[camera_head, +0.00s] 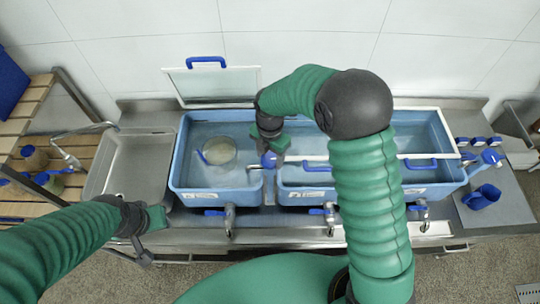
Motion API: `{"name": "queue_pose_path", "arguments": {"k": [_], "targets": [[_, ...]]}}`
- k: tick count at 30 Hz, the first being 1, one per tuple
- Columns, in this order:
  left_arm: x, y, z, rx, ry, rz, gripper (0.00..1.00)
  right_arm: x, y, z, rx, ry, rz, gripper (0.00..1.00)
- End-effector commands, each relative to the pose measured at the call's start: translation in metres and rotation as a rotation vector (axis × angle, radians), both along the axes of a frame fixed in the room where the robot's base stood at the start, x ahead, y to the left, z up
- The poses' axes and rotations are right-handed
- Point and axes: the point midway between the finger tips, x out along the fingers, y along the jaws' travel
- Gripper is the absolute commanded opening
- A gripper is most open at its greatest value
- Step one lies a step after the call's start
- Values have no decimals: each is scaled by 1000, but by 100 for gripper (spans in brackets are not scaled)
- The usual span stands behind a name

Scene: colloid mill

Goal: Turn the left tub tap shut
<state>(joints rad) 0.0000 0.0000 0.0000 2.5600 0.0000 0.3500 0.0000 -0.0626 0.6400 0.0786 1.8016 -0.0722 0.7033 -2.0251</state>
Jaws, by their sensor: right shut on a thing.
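The left tub (178,165) is a blue basin with water in it. Its tap (229,222) is on the front, a metal body with a blue lever (214,212) pointing left. My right gripper (270,150) is above the gap between the two tubs, behind this tap and apart from it. It is shut on a small blue thing (268,161), mostly hidden by the jaws. My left gripper (154,218) is at the front left, left of the tap and apart from it. Its jaw opening cannot be made out.
A round clear bowl (219,151) sits in the left tub, whose lid (215,83) stands raised behind. The right tub (452,160) has two more taps in front (330,217). A steel sink (135,165) is at left, a blue jug (482,197) at right.

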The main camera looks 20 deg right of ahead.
Motion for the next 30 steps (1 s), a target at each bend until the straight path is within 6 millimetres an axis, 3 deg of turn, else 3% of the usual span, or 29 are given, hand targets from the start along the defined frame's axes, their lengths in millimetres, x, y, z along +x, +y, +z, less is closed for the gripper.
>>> {"name": "queue_pose_path", "arguments": {"k": [30], "targets": [[0,0,-10,0,0,0,36,2,0,1,2,-6,-964,15]]}}
